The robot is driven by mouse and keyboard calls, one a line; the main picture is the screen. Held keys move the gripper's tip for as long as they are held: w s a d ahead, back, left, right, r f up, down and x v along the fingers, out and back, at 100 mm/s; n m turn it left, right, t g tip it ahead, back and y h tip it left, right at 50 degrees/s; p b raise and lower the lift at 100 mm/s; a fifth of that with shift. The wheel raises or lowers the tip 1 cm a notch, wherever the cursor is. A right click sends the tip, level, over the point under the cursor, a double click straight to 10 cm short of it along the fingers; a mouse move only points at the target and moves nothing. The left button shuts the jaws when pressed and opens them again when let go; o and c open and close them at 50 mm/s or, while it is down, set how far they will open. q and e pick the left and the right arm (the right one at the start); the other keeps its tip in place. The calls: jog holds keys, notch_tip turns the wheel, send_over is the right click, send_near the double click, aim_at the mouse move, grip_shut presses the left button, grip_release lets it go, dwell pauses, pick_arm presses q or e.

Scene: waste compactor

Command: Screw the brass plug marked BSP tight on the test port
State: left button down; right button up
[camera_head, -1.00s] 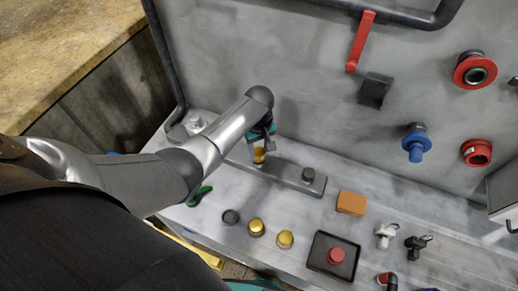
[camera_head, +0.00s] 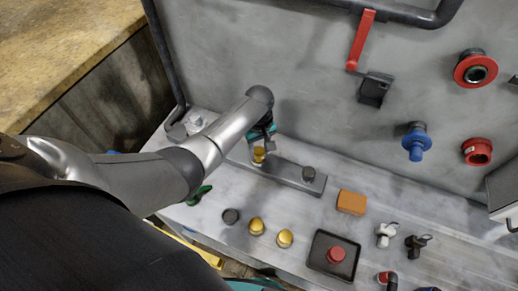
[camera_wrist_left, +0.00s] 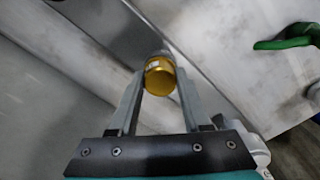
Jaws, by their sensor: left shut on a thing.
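A brass plug (camera_head: 258,155) stands at the left end of the flat grey bar (camera_head: 285,172) on the bench. My left gripper (camera_head: 261,152) comes down over it and is shut on it. In the left wrist view the brass plug (camera_wrist_left: 159,80) sits between the two finger ends, with a small white mark on its side, too small to read. A grey round part shows just beyond it, seemingly the test port; its thread is hidden. I cannot tell how tightly the plug sits. My right gripper is not in view.
Two brass plugs (camera_head: 256,226) (camera_head: 285,239) and a dark cap (camera_head: 231,216) stand in front. A dark knob (camera_head: 308,174) sits at the bar's right end. An orange block (camera_head: 351,202), a black tray (camera_head: 318,258) and a green-handled tool (camera_head: 199,196) lie around. The grey wall rises behind.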

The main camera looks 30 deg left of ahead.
pick_arm(q)
jog(key=m+p, duration=0.1)
jog(key=m, duration=0.3)
jog(key=shift+m, duration=0.6)
jog(key=m, duration=0.4)
jog(key=shift+p, duration=0.35)
jog(key=shift+m, duration=0.6)
jog(key=m, duration=0.4)
jog(key=shift+a, duration=0.1)
jog(key=shift+m, duration=0.6)
